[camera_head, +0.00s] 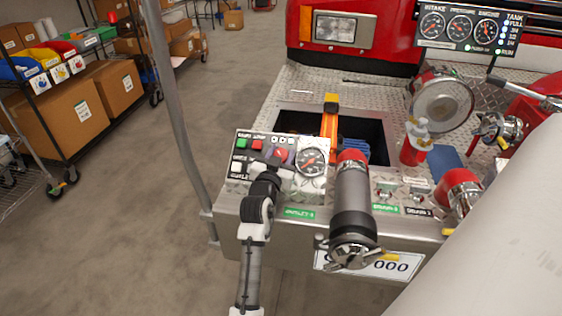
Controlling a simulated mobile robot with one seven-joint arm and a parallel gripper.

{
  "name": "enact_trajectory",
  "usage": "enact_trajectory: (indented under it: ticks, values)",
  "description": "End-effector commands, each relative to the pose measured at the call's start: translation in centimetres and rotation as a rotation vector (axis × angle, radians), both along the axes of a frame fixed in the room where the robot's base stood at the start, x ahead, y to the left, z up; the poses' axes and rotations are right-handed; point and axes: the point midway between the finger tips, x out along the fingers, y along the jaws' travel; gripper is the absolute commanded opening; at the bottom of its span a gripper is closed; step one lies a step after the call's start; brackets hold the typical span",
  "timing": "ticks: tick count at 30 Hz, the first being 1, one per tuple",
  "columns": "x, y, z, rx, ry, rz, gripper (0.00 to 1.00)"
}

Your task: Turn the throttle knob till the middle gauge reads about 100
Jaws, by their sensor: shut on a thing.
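The control panel (235,168) stands on the bumper deck, with green and red buttons and a red knob (281,155), which I take to be the throttle knob. My gripper (275,165) reaches in from below and is shut on this knob. The gripper partly hides the knob and the lower panel. The gauge board (425,42) is at the top right with three round gauges. The middle gauge (460,27) is dark-faced with a needle, too small to read a number.
A larger gauge (312,162) sits right of the knob. A thick dark pipe with a red collar (352,156) rises close to the right of my arm. A grey post (178,110) stands to the left. An orange-yellow tool (330,120) sits in the open deck well.

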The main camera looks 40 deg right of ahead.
Motion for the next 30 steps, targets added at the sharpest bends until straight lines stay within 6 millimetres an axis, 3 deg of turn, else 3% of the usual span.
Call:
enact_trajectory:
  ticks: [22, 23, 27, 30]
  values:
    - [-0.09, -0.1, 0.01, 0.021, -0.022, -0.051, 0.16]
    - [-0.09, -0.1, 0.01, 0.021, -0.022, -0.051, 0.43]
    - [-0.07, -0.08, 0.01, 0.02, -0.023, -0.05, 0.6]
    - [-0.05, -0.06, 0.0, 0.02, -0.022, -0.05, 0.6]
